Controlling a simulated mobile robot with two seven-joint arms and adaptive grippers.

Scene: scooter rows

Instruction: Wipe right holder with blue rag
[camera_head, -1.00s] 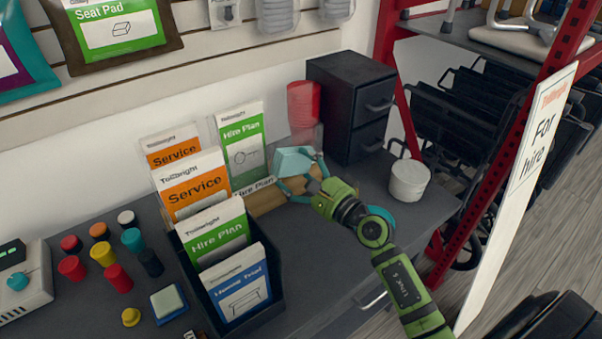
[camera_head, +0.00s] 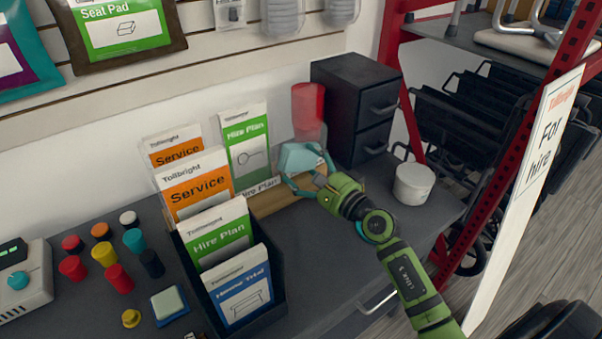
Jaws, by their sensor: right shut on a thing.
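The blue rag (camera_head: 298,158) is a pale blue-teal bundle at the right end of a wooden leaflet stand (camera_head: 280,198). My right gripper (camera_head: 308,180), green with teal fingers, is shut on the rag, which sits just in front of a red cylinder. The stand's right holder is hard to make out; the rag and gripper cover much of that end, and I cannot tell whether the rag touches it. My left gripper is out of view.
A black drawer unit (camera_head: 352,108) stands close behind the rag, beside the red cylinder (camera_head: 307,110). A white round tub (camera_head: 413,183) is to the right. A black leaflet box (camera_head: 272,305) stands in front. Several coloured pots (camera_head: 104,254) are at left.

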